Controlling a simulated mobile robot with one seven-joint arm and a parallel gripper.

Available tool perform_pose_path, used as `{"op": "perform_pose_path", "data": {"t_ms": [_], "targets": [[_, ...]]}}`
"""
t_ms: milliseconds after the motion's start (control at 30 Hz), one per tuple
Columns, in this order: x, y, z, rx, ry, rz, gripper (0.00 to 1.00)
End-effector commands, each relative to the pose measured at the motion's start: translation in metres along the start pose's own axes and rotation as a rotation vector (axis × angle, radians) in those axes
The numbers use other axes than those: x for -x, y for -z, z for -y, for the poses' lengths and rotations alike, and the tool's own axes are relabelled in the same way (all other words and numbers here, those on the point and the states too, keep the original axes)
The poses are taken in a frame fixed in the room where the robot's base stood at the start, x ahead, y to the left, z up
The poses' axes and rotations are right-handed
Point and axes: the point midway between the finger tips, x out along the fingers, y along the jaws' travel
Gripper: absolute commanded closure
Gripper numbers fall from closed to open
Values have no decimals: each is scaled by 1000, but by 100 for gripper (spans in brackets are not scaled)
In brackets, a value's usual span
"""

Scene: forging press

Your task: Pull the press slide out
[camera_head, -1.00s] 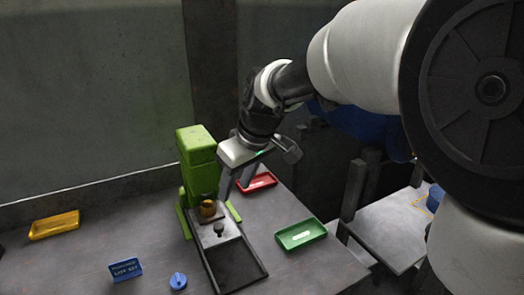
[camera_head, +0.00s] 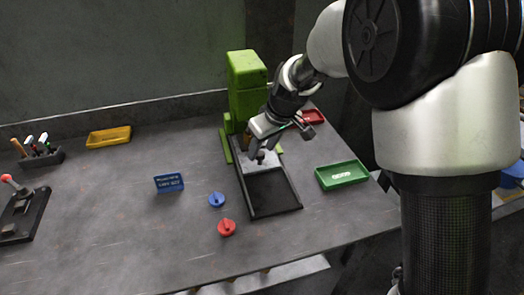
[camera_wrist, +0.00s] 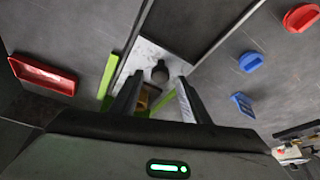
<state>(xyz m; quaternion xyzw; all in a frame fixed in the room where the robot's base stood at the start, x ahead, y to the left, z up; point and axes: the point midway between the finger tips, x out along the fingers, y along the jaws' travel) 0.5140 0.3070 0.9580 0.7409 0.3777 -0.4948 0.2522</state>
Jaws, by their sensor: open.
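The green press (camera_head: 247,85) stands at the back of the bench, with a dark framed track (camera_head: 272,203) running forward from it. The press slide (camera_wrist: 147,52) is a light grey plate at the press end of the track. Its dark round knob (camera_wrist: 160,72) shows between my fingertips in the wrist view. My gripper (camera_head: 258,156) is open over the slide, one finger on each side of the knob, with gaps between. In the head view my gripper hides the knob. An orange-brown part (camera_wrist: 143,100) shows partly behind the knob.
A green tray (camera_head: 342,175) lies right of the track and a red tray (camera_head: 313,117) behind it. A yellow tray (camera_head: 109,137) is farther left. The track's front is empty.

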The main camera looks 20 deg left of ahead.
Motion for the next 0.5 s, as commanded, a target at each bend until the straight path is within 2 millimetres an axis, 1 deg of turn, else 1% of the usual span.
{"op": "perform_pose_path", "data": {"t_ms": [33, 167, 467, 500], "targets": [[-6, -1, 0, 0, 1, 2, 58], [-14, -1, 0, 0, 0, 1, 58], [-16, 0, 0, 0, 0, 0, 58], [-16, 0, 0, 0, 0, 0, 63]]}}
